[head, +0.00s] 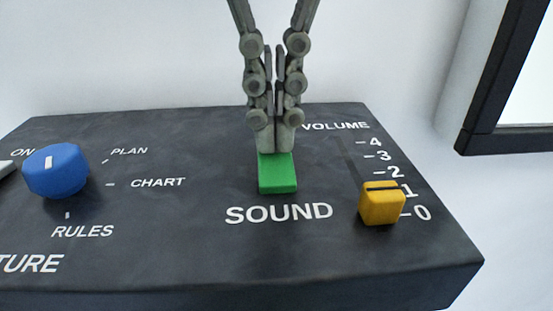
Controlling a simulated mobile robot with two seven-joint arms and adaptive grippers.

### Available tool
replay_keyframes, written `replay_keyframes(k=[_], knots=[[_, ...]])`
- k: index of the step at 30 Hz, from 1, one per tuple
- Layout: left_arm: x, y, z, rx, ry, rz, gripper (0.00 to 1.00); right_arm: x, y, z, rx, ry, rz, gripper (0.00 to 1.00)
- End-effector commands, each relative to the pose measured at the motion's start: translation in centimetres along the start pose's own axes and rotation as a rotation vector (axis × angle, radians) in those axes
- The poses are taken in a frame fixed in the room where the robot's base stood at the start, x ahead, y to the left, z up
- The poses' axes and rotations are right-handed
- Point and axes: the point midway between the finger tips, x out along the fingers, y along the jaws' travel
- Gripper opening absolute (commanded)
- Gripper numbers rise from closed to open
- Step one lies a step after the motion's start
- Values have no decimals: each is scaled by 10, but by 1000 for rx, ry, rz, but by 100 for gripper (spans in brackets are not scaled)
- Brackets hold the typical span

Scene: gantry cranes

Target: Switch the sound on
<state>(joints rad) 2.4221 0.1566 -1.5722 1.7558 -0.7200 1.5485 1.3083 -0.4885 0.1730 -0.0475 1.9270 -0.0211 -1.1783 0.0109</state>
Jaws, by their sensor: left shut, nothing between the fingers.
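A green rocker or button (277,173) sits on the dark control box, just above the white label SOUND. My left gripper (277,145) comes down from the top of the head view. Its fingers are shut with nothing between them. The fingertips are at the back end of the green button and hide that end. They look to be touching it or just above it; I cannot tell which. My right gripper is not in view.
The dark control box (330,255) also carries a yellow volume slider (381,203) near 0 to 1, right of the button. A blue knob (56,171) stands at the left among PLAN, CHART and RULES. A black-framed screen (505,100) is at the right.

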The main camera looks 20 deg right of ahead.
Motion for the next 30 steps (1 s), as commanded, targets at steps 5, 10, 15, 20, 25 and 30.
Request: replay_keyframes(k=[5,10,15,20,25,30], knots=[[4,0,0,0,0,0,0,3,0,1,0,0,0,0],[6,0,0,0,0,0,0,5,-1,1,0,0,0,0],[7,0,0,0,1,0,0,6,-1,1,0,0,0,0],[3,0,0,1,2,1,0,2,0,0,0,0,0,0],[-11,0,0,0,1,0,0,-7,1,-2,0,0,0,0],[-25,0,0,0,1,-1,0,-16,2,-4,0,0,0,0]])
